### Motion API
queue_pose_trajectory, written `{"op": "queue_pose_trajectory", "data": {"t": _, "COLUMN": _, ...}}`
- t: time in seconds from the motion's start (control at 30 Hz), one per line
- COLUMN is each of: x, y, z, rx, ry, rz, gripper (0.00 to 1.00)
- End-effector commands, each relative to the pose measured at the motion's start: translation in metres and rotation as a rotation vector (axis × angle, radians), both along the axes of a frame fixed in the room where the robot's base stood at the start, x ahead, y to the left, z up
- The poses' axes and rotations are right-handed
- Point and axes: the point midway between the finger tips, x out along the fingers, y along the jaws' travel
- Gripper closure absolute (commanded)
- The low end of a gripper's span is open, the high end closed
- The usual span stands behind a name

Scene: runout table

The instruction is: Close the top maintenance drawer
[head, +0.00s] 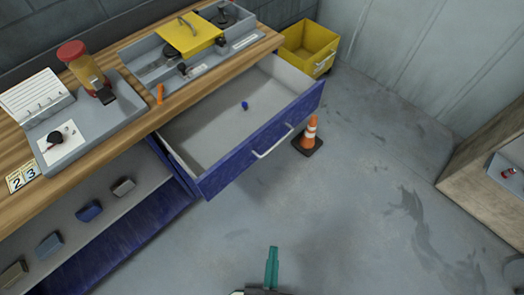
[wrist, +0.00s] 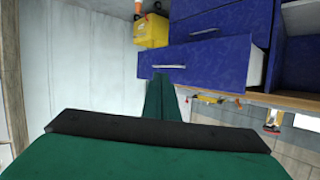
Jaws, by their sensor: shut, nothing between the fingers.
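The top maintenance drawer (head: 262,143) is blue with a grey inside and stands pulled out from under the wooden worktop. Its silver handle (head: 273,142) is on the front panel, and a small blue item (head: 244,105) lies inside. In the wrist view, which looks upside down, the drawer front (wrist: 200,65) shows with its handle (wrist: 168,66). My gripper (head: 272,250) has green fingers, is shut and empty, and is apart from the drawer, below it in the head view. In the wrist view the gripper (wrist: 165,80) points towards the drawer front.
An orange and white cone (head: 310,130) stands on the floor by the drawer's right corner. A yellow bin (head: 308,48) is behind it by the wall. The worktop (head: 128,112) holds trays and a jar. A wooden unit (head: 480,165) is at right. The middle floor is clear.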

Motion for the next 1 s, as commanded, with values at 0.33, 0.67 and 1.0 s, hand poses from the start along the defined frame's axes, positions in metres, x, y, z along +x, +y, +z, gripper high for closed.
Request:
{"op": "queue_pose_trajectory", "data": {"t": 0.33, "x": 0.050, "y": -0.037, "z": -0.146, "rx": 0.396, "ry": 0.285, "rz": -0.135, "gripper": 1.00}}
{"op": "queue_pose_trajectory", "data": {"t": 0.67, "x": 0.123, "y": -0.025, "z": -0.194, "rx": 0.871, "ry": 0.439, "rz": -0.070, "gripper": 1.00}}
{"op": "queue_pose_trajectory", "data": {"t": 1.0, "x": 0.208, "y": -0.014, "z": -0.124, "rx": 1.320, "ry": 0.416, "rz": 0.251, "gripper": 1.00}}
